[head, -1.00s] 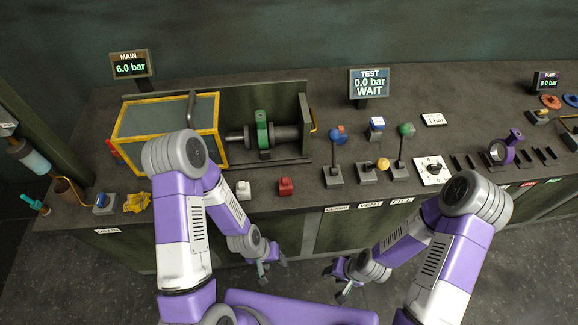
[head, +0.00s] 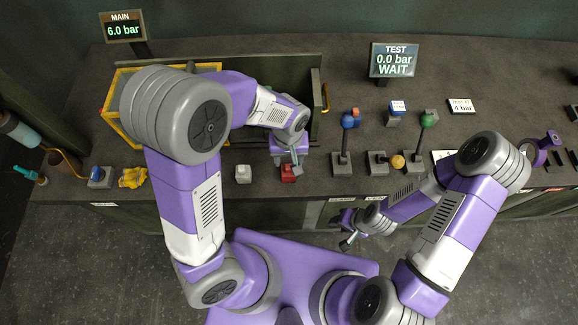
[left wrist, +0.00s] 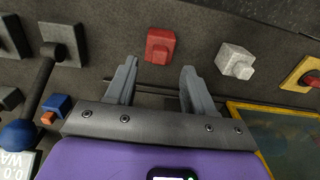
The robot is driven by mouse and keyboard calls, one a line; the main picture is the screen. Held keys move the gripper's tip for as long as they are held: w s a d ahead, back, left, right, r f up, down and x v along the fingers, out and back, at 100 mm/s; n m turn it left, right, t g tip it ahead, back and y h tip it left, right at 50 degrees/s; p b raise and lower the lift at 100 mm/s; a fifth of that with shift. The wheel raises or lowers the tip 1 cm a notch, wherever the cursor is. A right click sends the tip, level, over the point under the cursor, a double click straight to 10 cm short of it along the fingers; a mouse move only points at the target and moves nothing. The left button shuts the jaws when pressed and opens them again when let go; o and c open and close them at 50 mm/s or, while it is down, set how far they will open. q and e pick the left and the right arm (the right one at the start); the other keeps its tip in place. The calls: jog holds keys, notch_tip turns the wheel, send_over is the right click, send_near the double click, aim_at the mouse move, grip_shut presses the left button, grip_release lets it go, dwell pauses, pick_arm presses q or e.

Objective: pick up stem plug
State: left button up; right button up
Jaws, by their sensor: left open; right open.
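A small red block with a raised knob (head: 288,173) stands on the front of the bench. A similar white block (head: 243,174) stands to its left. No label tells which of them is the stem plug. My left gripper (head: 292,158) is open above the bench by the red block, partly covering it in the head view. In the left wrist view the red block (left wrist: 160,45) lies just beyond and between the open fingers (left wrist: 159,68), apart from them. The white block (left wrist: 236,61) is right of the fingers there. My right gripper (head: 346,230) is open and empty in front of the bench.
Levers with blue (head: 347,122) and green (head: 427,120) knobs stand right of the red block. A yellow-framed guard (head: 112,107) is behind my left arm, which hides much of the fixture. A yellow cloth (head: 132,177) lies at the left front.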

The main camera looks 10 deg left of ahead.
aim_at(288, 166)
pick_arm(q)
jog(key=f, duration=0.2)
jog(key=f+b, duration=0.1)
jog(key=f, duration=0.2)
jog(key=shift+w+a, duration=0.1)
jog(key=shift+w, duration=0.1)
jog(key=shift+r, duration=0.1)
grip_shut()
